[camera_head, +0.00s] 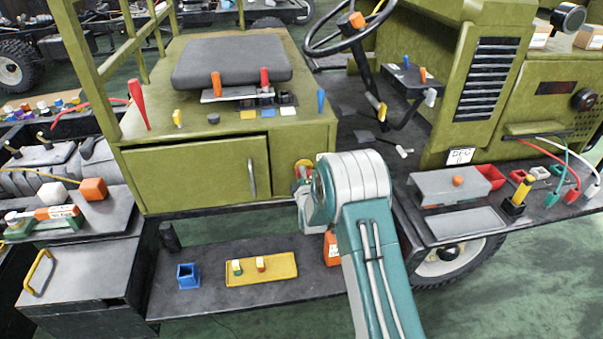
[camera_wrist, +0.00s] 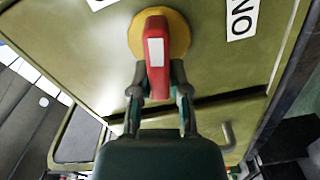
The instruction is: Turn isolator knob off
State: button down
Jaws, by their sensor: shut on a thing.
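The isolator knob (camera_wrist: 157,52) is a red bar handle with a white stripe, on a round yellow plate (camera_wrist: 178,33) fixed to the olive panel. In the wrist view, my gripper (camera_wrist: 159,82) has a finger on each side of the red handle and is shut on it. The handle stands upright in that view. A white label (camera_wrist: 242,18) with the letters O and N is to its right; another label is cut off at the top left. In the head view, the yellow plate (camera_head: 303,163) shows beside my arm, which hides much of the knob.
The cabinet door (camera_head: 198,175) with its grey handle is left of the knob. Below is a dark step (camera_head: 200,303) with a yellow tray (camera_head: 262,280) and a blue box (camera_head: 188,281). A steering wheel (camera_head: 340,38) and a grey seat (camera_head: 230,60) are above.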

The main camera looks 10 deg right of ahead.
jog(key=shift+a+f+n, duration=0.1)
jog(key=shift+f+n, duration=0.1)
jog(key=shift+n, duration=0.6)
jog(key=shift+a+f+n, duration=0.1)
jog(key=shift+f+n, duration=0.05)
jog(key=shift+n, duration=0.65)
jog(key=shift+s+f, duration=0.1)
jog(key=c, duration=0.6)
grip_release()
jog(key=shift+a, duration=0.1)
jog(key=shift+s, duration=0.1)
jog(key=s, duration=1.1)
jog(key=shift+s, duration=0.3)
